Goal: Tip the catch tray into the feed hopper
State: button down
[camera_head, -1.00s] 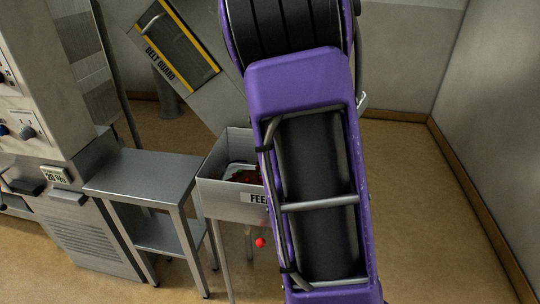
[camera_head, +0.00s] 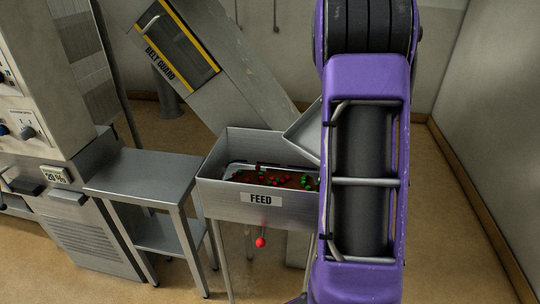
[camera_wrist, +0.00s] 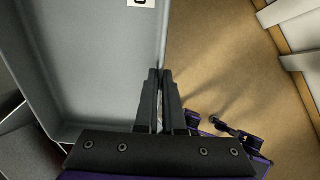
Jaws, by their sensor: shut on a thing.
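The feed hopper (camera_head: 225,203) is a grey open bin on legs, labelled FEED. Red and green small pieces (camera_head: 270,179) lie in it. The grey catch tray (camera_head: 308,133) is tilted above the hopper's right back side, partly hidden behind my arm. In the wrist view the tray (camera_wrist: 95,45) fills the left side, and the part of its inside that shows looks empty. My gripper (camera_wrist: 160,75) is shut on the tray's right edge. The gripper is hidden behind my arm in the head view.
A steel side table (camera_head: 150,172) stands left of the hopper. A grey chute with a belt guard (camera_head: 173,50) slopes down behind it. A control cabinet (camera_head: 40,90) is at far left. Walls bound the right.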

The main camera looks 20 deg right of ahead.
jog(key=shift+w+d+y, duration=0.15)
jog(key=shift+d+y, duration=0.35)
jog(key=shift+d, duration=0.25)
jog(key=shift+w+d+f, duration=0.1)
jog(key=shift+d+f, duration=0.15)
jog(key=shift+d, duration=0.1)
jog(key=shift+w+d+f+g+y, duration=0.2)
jog(key=shift+d+f+g+y, duration=0.05)
jog(key=shift+d+f+y, duration=0.4)
jog(key=shift+w+d+f+g+y, duration=0.2)
jog(key=shift+d+f+y, duration=0.3)
jog(key=shift+f+y, duration=0.2)
jog(key=shift+w+d+f+g+y, duration=0.15)
jog(key=shift+d+f+g+y, duration=0.1)
jog(key=shift+d+f+y, duration=0.4)
jog(key=shift+a, duration=0.1)
